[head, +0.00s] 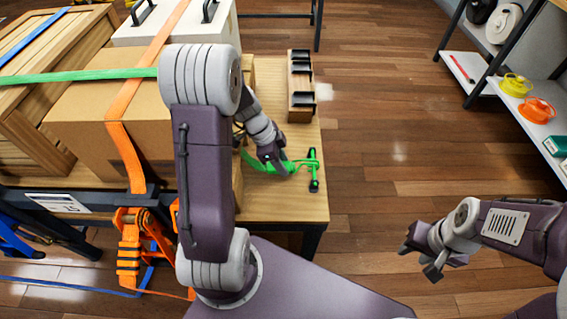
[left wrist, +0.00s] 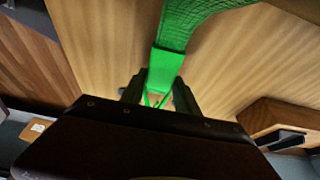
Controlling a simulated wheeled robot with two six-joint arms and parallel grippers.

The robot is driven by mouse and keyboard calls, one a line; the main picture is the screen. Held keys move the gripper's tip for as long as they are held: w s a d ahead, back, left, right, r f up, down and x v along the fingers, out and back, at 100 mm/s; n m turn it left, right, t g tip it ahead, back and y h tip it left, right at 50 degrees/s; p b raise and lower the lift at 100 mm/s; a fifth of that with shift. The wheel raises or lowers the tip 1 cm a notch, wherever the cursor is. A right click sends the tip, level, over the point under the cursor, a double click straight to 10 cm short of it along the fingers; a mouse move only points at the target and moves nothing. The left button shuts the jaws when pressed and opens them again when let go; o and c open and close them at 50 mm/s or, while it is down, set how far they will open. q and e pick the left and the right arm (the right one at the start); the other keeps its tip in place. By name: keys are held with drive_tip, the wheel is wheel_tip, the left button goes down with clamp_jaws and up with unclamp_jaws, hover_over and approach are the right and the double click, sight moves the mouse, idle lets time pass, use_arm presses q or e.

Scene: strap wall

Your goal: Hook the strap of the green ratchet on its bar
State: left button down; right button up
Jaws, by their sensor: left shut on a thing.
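The green strap (head: 253,163) comes out beside the cardboard box over the wooden table, and its end is at my left gripper (head: 277,164). The left gripper is shut on this strap end. In the left wrist view the green strap (left wrist: 175,35) narrows to an end piece with thin green prongs (left wrist: 153,100) between the fingers. A small green and black bar (head: 314,172) stands near the table's right edge, just right of the gripper. Whether the hook touches it I cannot tell. My right gripper (head: 427,262) is open and empty over the floor. The green ratchet's body is not clearly visible.
A cardboard box (head: 85,115), a wooden crate (head: 50,50) and a white case (head: 215,32) fill the left. An orange strap (head: 125,150) runs to an orange ratchet (head: 130,250). A wooden block with black slots (head: 300,112) stands behind the bar. Shelves stand at the right.

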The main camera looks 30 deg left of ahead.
idle(0.3)
use_arm(q)
drive_tip(key=c, duration=0.8)
unclamp_jaws()
drive_tip(key=shift+c, duration=0.2)
drive_tip(key=r+p, duration=0.1)
drive_tip(key=r, duration=0.1)
drive_tip(key=d+r+p, duration=0.1)
drive_tip(key=r, duration=0.2)
drive_tip(key=shift+p, duration=0.4)
drive_tip(key=d+r+p, duration=0.3)
drive_tip(key=d+r, duration=0.3)
drive_tip(key=d, duration=0.4)
drive_tip(key=shift+s+d, duration=0.15)
drive_tip(key=shift+d, duration=0.2)
